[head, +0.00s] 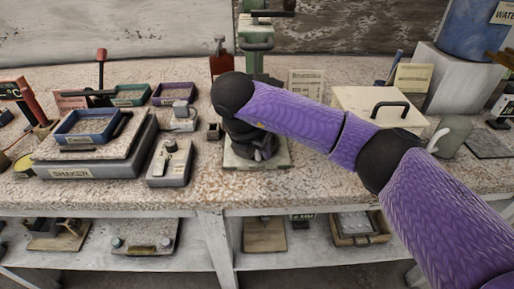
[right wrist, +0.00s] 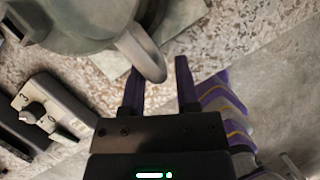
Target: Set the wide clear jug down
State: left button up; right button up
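A grey-green jug (right wrist: 75,25) with a pale curved handle (right wrist: 143,52) fills the upper left of the right wrist view, partly cut off by the frame. My right gripper (right wrist: 160,66) has its two dark fingers apart, with the lower end of the handle between them. A gap shows between handle and right finger, so I see no firm grip. In the head view my right gripper (head: 250,147) points down over the pale square base plate (head: 278,164) of the green stand. My wrist hides the jug there. My left gripper is not in view.
The green stand (head: 257,38) rises behind my wrist. A knobbed device (head: 168,165) and the shaker (head: 75,172) stand left. A pale box with black handle (head: 365,102) and another grey-green jug (head: 453,135) stand right. The front strip of worktop right of the plate is clear.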

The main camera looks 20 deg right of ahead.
jog(key=shift+o, duration=0.6)
jog(key=shift+r, duration=0.1)
